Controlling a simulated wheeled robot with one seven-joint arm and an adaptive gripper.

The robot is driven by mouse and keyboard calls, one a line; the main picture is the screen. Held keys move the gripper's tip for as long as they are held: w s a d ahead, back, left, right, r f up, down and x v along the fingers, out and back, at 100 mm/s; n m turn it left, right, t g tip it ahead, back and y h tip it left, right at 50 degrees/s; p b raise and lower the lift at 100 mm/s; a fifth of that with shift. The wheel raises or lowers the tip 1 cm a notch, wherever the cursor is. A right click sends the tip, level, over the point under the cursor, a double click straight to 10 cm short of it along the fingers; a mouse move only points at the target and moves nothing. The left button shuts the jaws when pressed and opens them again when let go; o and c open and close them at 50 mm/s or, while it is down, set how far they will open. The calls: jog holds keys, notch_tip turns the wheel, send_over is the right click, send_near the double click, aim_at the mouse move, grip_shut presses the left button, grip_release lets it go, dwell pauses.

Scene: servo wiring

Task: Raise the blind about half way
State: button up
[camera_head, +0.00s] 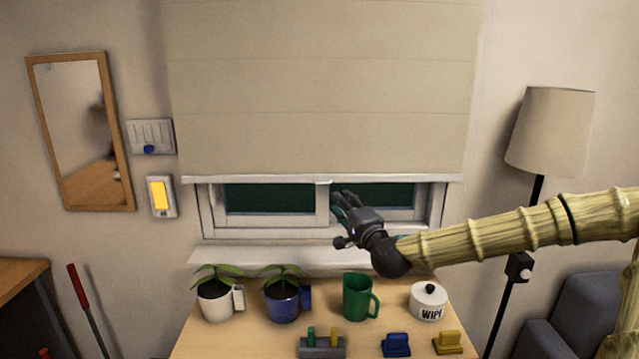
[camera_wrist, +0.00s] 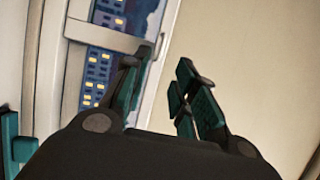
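The beige blind (camera_head: 320,90) hangs over the upper part of the window, and its white bottom bar (camera_head: 260,179) lies level above a low strip of uncovered panes. The blind fills the right of the wrist view (camera_wrist: 250,60). My gripper (camera_head: 342,202) is in front of the window, just below the bottom bar near its middle. In the wrist view my gripper (camera_wrist: 162,72) has its fingers apart, with the blind's pale edge running between them in the picture. I cannot tell whether either finger touches it.
The window sill (camera_head: 290,258) is below my gripper. On the table are plants in a white pot (camera_head: 215,305) and a blue pot (camera_head: 283,300), a green mug (camera_head: 357,297) and a white jar (camera_head: 428,302). A floor lamp (camera_head: 550,130) stands right; a wall switch (camera_head: 161,197) is left.

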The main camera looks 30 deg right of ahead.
jog(key=w+d+r+p, duration=0.1)
jog(key=w+p, duration=0.1)
jog(key=w, duration=0.8)
jog(key=shift+w+d+r, duration=0.15)
jog(key=shift+w+r, duration=0.05)
dwell(0.5)
jog(key=shift+c, duration=0.2)
grip_shut()
